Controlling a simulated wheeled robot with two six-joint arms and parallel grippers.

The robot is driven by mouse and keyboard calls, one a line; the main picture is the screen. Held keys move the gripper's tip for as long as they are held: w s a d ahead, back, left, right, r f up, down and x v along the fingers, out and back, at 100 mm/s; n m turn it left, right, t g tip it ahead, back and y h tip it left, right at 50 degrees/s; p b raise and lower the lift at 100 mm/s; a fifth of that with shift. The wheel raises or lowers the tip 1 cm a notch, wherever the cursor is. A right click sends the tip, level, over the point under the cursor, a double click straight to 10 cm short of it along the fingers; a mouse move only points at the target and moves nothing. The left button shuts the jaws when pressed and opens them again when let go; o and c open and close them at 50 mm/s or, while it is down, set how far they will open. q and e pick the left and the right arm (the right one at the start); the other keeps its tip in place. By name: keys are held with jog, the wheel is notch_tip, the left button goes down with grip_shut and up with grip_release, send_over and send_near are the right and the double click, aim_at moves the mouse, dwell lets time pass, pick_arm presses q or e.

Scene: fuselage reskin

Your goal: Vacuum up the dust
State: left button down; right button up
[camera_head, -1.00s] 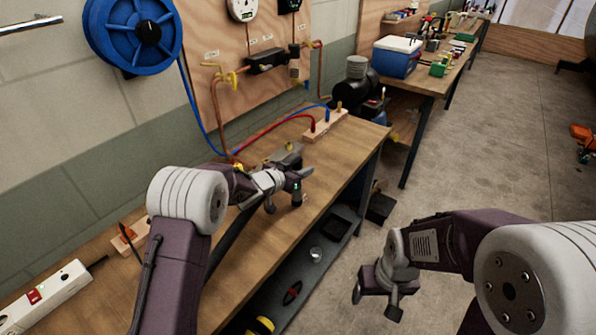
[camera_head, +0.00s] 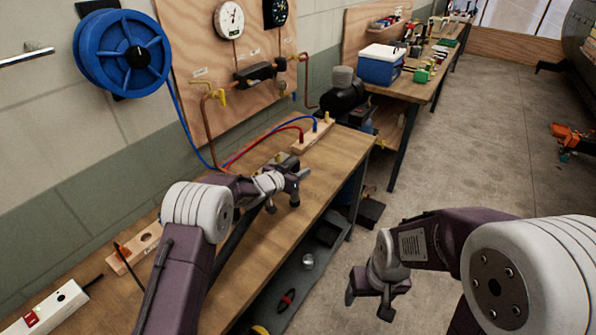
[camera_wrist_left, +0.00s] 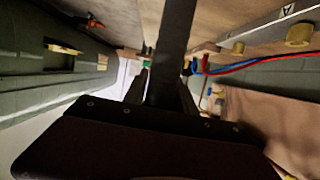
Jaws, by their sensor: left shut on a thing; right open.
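My left gripper (camera_head: 284,200) is over the workbench and shut on a dark, bar-like thing. The dark bar (camera_head: 240,234) slants down and left from the gripper in the head view. In the left wrist view the bar (camera_wrist_left: 170,60) stands between the fingers and runs up out of the picture. I cannot tell whether it is the vacuum. My right gripper (camera_head: 374,296) is open and empty, over the floor to the right of the bench. I cannot make out any dust.
The wooden workbench (camera_head: 245,300) has a wood block with red and blue hoses (camera_head: 314,137), a holed wood block (camera_head: 140,248) and a white power strip (camera_head: 48,307). A blue reel (camera_head: 122,52) hangs on the wall. The concrete floor (camera_head: 480,150) at right is mostly clear.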

jog(key=shift+r+p, duration=2.65)
jog(key=shift+r, duration=0.3)
